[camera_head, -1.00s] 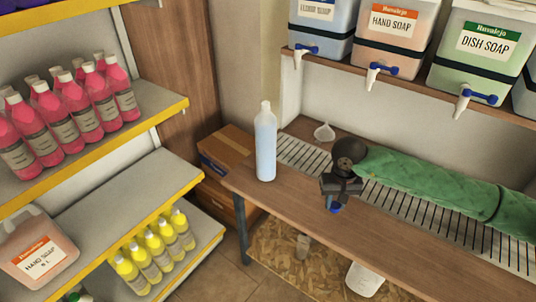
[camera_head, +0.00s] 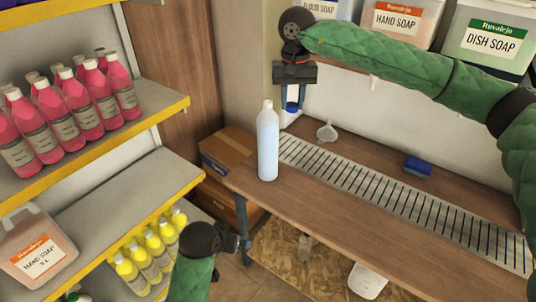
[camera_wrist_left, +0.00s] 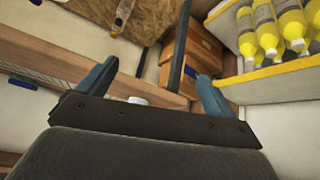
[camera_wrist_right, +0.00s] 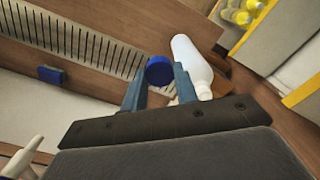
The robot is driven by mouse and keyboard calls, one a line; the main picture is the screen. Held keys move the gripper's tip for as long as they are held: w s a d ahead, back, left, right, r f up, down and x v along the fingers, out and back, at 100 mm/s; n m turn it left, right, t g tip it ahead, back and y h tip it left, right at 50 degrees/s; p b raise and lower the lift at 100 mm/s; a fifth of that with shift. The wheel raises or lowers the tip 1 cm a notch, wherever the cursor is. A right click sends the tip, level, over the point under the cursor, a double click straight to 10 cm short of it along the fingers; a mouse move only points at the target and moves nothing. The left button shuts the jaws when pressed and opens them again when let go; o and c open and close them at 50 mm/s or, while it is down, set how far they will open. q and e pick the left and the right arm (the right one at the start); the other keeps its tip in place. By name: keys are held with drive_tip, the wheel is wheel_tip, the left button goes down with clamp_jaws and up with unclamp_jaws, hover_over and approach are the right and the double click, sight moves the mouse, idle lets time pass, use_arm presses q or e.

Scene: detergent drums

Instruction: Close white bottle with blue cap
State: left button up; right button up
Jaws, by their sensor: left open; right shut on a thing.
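The bottle (camera_head: 267,145), whitish and filled with pale blue liquid, stands upright at the left end of the wooden counter. Its narrow white neck shows no blue cap on it. My right gripper (camera_head: 292,103) is shut on the blue cap (camera_wrist_right: 160,69) and holds it in the air above and slightly right of the bottle's top in the head view. The right wrist view also shows the bottle (camera_wrist_right: 190,62) beyond the cap. My left gripper (camera_head: 242,242) is open and empty, below and left of the counter's end. Its spread fingers (camera_wrist_left: 155,80) show in the left wrist view.
A slotted drain grate (camera_head: 380,188) runs along the counter, with a white funnel (camera_head: 326,131) and a blue-green sponge (camera_head: 418,166) behind it. Soap drums (camera_head: 487,38) stand on the shelf above. Shelves with pink bottles (camera_head: 80,105) and yellow bottles (camera_head: 145,253) are at left.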

use_arm(q)
drive_tip(key=w+d+r+t+h, duration=0.1)
drive_tip(key=w+d+r+t, duration=0.15)
drive_tip(key=w, duration=0.65)
drive_tip(key=m+t+h, duration=0.1)
drive_tip(key=t+h, duration=0.2)
drive_tip(key=t, duration=0.5)
approach(270, 142)
drive_tip(key=w+f, duration=0.1)
drive_tip(key=f, duration=0.1)
drive_tip(key=w+a+f, duration=0.1)
drive_tip(key=w+f, duration=0.1)
drive_tip(key=shift+w+f+b, duration=0.1)
drive_tip(key=shift+w+b, duration=0.05)
drive_tip(key=shift+b, duration=0.15)
use_arm(e)
drive_tip(key=w+a+r+n, duration=0.2)
drive_tip(key=w+a+n, duration=0.1)
drive_tip(key=n, duration=1.3)
drive_tip(key=w+a+r+n, duration=0.2)
drive_tip(key=w+a+n, duration=0.1)
drive_tip(key=n, duration=1.4)
drive_tip(key=shift+w+a+r+n, duration=0.3)
drive_tip(key=shift+w+a+r, duration=0.05)
drive_tip(key=shift+w, duration=0.5)
use_arm(q)
drive_tip(key=x, duration=1.2)
drive_tip(key=shift+d, duration=0.1)
